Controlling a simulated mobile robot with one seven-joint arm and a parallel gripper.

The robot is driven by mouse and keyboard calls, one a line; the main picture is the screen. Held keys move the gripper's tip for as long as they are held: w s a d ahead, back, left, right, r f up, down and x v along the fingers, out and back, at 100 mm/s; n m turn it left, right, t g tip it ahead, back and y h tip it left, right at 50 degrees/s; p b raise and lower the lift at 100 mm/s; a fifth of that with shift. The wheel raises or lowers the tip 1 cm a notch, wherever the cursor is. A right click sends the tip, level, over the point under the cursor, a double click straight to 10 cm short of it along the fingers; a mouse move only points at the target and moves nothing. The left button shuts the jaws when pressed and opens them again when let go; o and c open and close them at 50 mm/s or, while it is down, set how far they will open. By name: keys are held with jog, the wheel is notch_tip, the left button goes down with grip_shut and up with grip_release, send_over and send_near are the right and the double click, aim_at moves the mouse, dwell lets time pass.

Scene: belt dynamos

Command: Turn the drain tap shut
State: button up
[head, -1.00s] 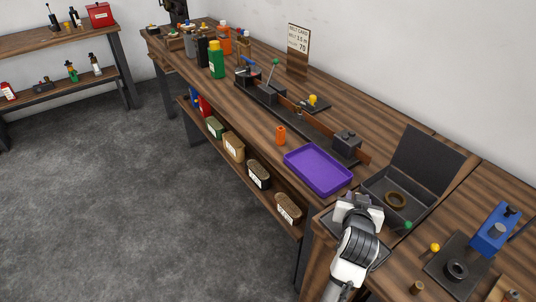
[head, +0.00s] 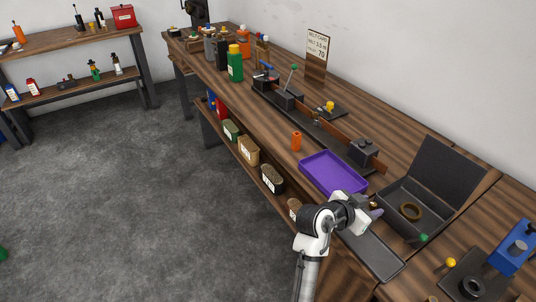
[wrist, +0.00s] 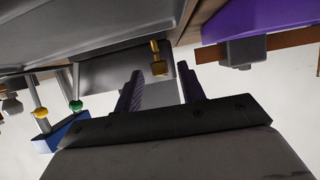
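A small brass fitting, which looks like the drain tap (wrist: 158,60), shows in the wrist view between and just beyond my fingertips. A bit of brass also shows in the head view (head: 374,205), at the left end of the open dark box (head: 425,218). My gripper (wrist: 158,78) is open, with nothing between its dark ridged fingers. In the head view my gripper (head: 374,213) is beside the box's near left corner, partly hidden by my wrist. I cannot tell how far the tap is turned.
A purple tray (head: 333,188) lies just left of the box, and a grey flat tray (head: 385,262) lies in front of it. A brass ring (head: 410,212) is inside the box.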

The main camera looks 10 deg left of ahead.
jog(key=b+v, duration=0.3)
jog(key=v, duration=1.1)
jog(key=w+a+r+n+t+y+b, duration=0.1)
jog(key=w+a+r+n+t+y, duration=0.2)
jog(key=a, duration=0.5)
jog(key=w+a+r+n+t+y+b, duration=0.1)
jog(key=w+a+r+n+t+y, duration=0.3)
jog(key=a, duration=0.4)
notch_tip(320, 180, up, 3)
jog(key=w+t, duration=0.1)
jog(key=t, duration=0.1)
jog(key=shift+w+n+t+b, duration=0.2)
jog(key=shift+n+t+b, duration=0.1)
jog(key=shift+t, duration=0.1)
jog(key=shift+a+f, duration=0.1)
jog(key=shift+f, duration=0.05)
